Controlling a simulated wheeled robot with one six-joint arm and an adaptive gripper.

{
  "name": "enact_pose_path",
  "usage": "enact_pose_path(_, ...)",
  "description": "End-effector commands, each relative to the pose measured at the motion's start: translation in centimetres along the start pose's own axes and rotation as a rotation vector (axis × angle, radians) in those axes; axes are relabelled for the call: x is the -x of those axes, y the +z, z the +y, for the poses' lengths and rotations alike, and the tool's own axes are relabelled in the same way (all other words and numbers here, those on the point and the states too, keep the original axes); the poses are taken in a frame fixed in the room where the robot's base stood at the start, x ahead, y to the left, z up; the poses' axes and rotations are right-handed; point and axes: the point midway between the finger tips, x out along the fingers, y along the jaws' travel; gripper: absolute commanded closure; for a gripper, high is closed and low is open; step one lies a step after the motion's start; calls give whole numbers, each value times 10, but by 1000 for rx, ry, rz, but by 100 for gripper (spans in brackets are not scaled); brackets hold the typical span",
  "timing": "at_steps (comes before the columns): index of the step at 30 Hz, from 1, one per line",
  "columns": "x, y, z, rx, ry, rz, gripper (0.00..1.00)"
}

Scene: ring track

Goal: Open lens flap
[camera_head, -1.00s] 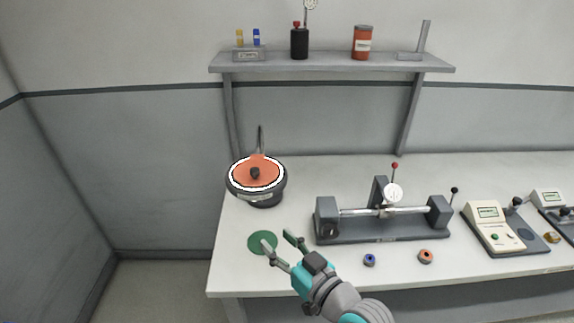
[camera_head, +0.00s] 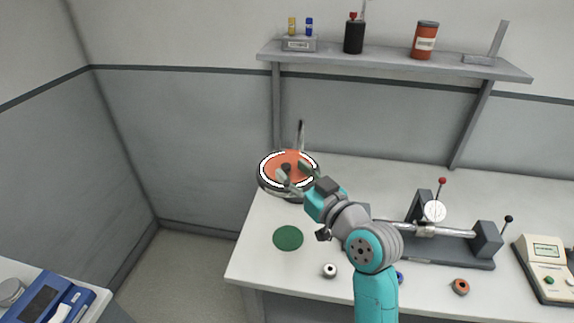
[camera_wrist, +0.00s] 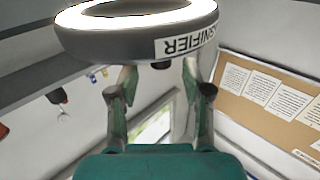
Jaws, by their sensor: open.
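The magnifier (camera_head: 268,186) is a round dark-rimmed head with a white light ring, at the back left of the bench. An orange lens flap (camera_head: 290,157) lies flat over its lens, with a dark knob (camera_head: 286,167) near the middle. My gripper (camera_head: 294,170) is open at the flap, its fingertips on either side of the knob in the picture; contact cannot be told. In the wrist view the magnifier's rim (camera_wrist: 95,38) and reversed label fill the top, and a small dark knob (camera_wrist: 160,65) shows between my open fingers.
A green disc (camera_head: 288,238) and several small rings (camera_head: 329,270) lie on the bench (camera_head: 255,262). A shaft fixture with a dial (camera_head: 434,211) stands right of my arm. A shelf (camera_head: 390,60) runs above. A blue device (camera_head: 55,300) is at lower left.

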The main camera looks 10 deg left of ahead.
Motion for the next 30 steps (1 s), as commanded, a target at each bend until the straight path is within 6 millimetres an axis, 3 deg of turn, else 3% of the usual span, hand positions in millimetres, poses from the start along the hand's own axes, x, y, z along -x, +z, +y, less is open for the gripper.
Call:
enact_pose_path(7,-28,0,0,0,0,0,51)
enact_pose_path(18,-34,0,0,0,1,-1,51)
enact_pose_path(19,-34,0,0,0,1,-1,53)
enact_pose_path(24,-34,0,0,0,1,-1,96)
enact_pose_path(25,-34,0,0,0,1,-1,100)
enact_pose_path(30,-34,0,0,0,1,-1,100)
